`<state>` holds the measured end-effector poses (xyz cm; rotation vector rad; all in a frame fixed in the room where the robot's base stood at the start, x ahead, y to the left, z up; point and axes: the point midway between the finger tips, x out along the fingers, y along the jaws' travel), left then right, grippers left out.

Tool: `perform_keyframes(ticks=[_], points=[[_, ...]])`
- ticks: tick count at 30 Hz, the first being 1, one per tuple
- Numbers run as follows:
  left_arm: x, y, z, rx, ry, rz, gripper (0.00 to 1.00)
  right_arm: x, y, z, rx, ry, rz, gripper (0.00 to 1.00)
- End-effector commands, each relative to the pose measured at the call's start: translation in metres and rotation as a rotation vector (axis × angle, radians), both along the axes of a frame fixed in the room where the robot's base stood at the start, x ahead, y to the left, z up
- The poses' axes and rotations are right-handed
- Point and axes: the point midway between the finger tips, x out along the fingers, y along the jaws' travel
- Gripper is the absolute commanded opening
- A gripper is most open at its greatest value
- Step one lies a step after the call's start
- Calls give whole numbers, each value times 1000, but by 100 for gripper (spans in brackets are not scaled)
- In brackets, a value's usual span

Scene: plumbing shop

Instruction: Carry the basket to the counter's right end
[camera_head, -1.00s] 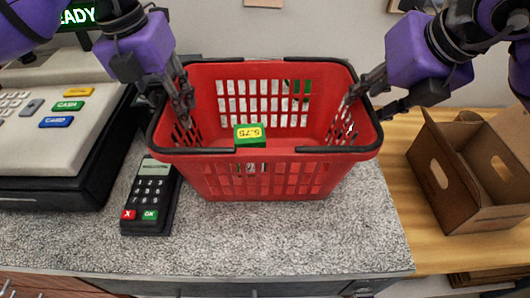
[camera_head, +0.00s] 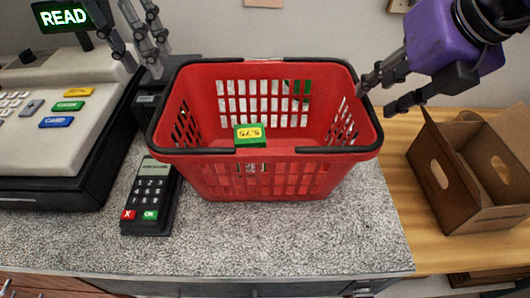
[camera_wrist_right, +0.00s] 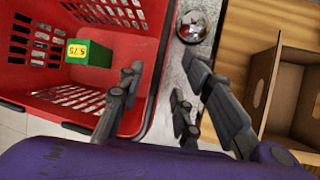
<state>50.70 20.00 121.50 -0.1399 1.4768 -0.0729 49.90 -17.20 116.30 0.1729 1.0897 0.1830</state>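The red basket (camera_head: 268,177) with black rims stands upright on the grey speckled counter (camera_head: 290,238), close to the counter's right edge. A green box with a yellow 5.75 label (camera_head: 250,141) is inside it. My left gripper (camera_head: 138,50) is open and empty, up and left of the basket, apart from it. My right gripper (camera_head: 376,92) is open at the basket's right rim. In the right wrist view the basket (camera_wrist_right: 135,113) lies at left, and the fingers (camera_wrist_right: 158,98) spread on both sides of its rim. Contact cannot be told.
A cash register (camera_head: 55,132) and a card terminal (camera_head: 150,197) stand left of the basket. An open cardboard box (camera_head: 470,190) sits on the wooden surface at right. A shiny round metal object (camera_wrist_right: 192,26) lies beside the basket.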

Motion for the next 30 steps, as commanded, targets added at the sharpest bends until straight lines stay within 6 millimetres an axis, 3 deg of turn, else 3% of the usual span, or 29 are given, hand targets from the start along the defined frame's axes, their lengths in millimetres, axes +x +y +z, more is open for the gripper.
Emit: perform_keyframes(ticks=[6, 12, 30], points=[[0, 0, 0, 0, 0, 0, 31, -21, -12, 42, -2, -6, -1, 32], [0, 0, 0, 0, 0, 0, 31, -34, -18, 66, -2, -2, -1, 32], [0, 0, 0, 0, 0, 0, 31, -38, -19, 72, 0, -1, 1, 32]])
